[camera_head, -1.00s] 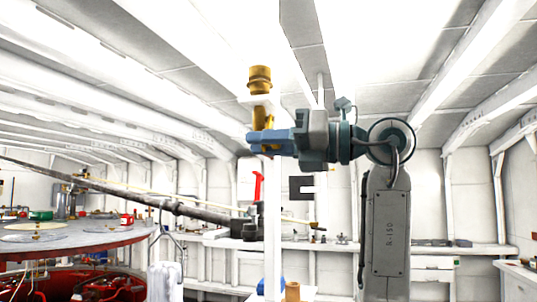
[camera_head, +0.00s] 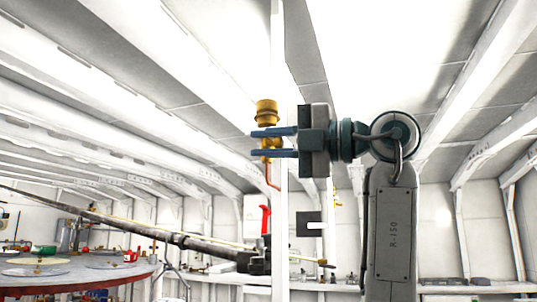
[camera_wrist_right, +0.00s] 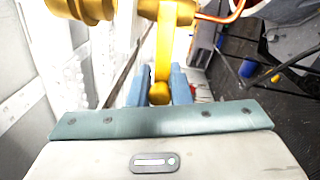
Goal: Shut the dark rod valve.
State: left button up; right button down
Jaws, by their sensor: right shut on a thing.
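A brass valve (camera_head: 266,107) stands upright beside a white post, high in the head view. Its body also shows at the top of the wrist view (camera_wrist_right: 165,12). A yellow lever (camera_wrist_right: 163,55) with a rounded end runs from it. An orange curved rod (camera_head: 270,178) hangs below the valve; I see no dark rod on it. My right gripper (camera_head: 258,143) reaches in from the right, blue fingers one above the other. In the wrist view they are shut on the yellow lever, one on each side. My left gripper is not in view.
The white post (camera_head: 278,230) stands beside the valve. A long dark pole (camera_head: 150,238) slants across the left, above a round table (camera_head: 90,277) with several items. A red-handled thing (camera_head: 265,218) hangs behind. A bench runs along the back wall.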

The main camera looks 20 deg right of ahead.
jog(key=shift+r+m, duration=0.4)
jog(key=shift+m, duration=0.2)
jog(key=c, duration=1.3)
grip_release()
jog(key=shift+c, duration=0.2)
jog(key=shift+s+d+f+b, duration=0.2)
jog(key=shift+d+b, duration=0.2)
jog(key=shift+b, duration=0.1)
jog(key=b+v, duration=0.4)
jog(key=v, duration=0.6)
jog(key=shift+r, duration=0.2)
